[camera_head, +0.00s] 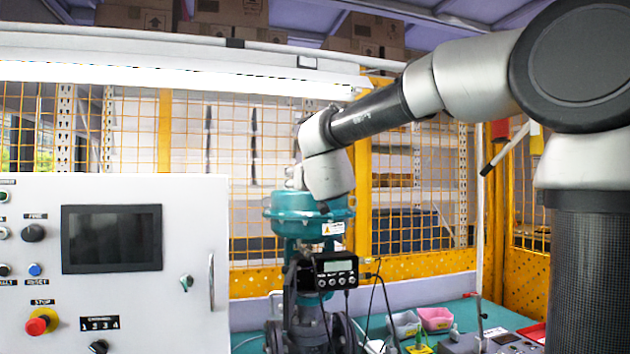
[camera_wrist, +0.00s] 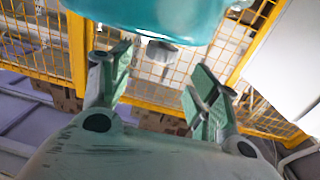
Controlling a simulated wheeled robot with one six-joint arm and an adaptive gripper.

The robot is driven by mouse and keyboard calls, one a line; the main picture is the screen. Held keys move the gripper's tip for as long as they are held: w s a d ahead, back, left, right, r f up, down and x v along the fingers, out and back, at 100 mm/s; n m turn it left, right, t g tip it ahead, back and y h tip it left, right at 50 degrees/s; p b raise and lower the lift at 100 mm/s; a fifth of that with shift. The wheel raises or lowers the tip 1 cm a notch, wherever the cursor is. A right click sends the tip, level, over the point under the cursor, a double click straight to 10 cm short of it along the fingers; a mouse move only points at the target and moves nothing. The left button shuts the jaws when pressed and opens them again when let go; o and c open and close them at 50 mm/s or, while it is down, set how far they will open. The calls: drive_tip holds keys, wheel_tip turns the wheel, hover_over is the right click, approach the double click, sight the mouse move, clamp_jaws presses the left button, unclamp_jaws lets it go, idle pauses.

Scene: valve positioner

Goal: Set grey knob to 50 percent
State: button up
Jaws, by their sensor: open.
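In the wrist view, a small grey cylindrical part (camera_wrist: 162,56), which looks like the grey knob, shows just below a large teal rounded body (camera_wrist: 150,14). My gripper (camera_wrist: 160,80) is open, with green-grey fingers on either side of this part in the picture and nothing between them. I cannot tell the depth gap or the knob's setting. In the head view, the teal valve actuator (camera_head: 308,205) stands with a black positioner (camera_head: 333,271) with a small display below it. My wrist is just above and behind the actuator, which hides the gripper fingers there.
A white control cabinet (camera_head: 120,300) with a dark screen, buttons and a red stop button (camera_head: 42,321) stands at left. Yellow mesh fencing (camera_head: 255,150) runs behind. Cables hang beside the positioner. Pink (camera_head: 435,318) and grey bins sit on the teal table at lower right.

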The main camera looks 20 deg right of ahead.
drive_tip(key=w, duration=0.7)
drive_tip(key=shift+w+d, duration=0.25)
drive_tip(key=shift+w, duration=0.1)
drive_tip(key=c, duration=1)
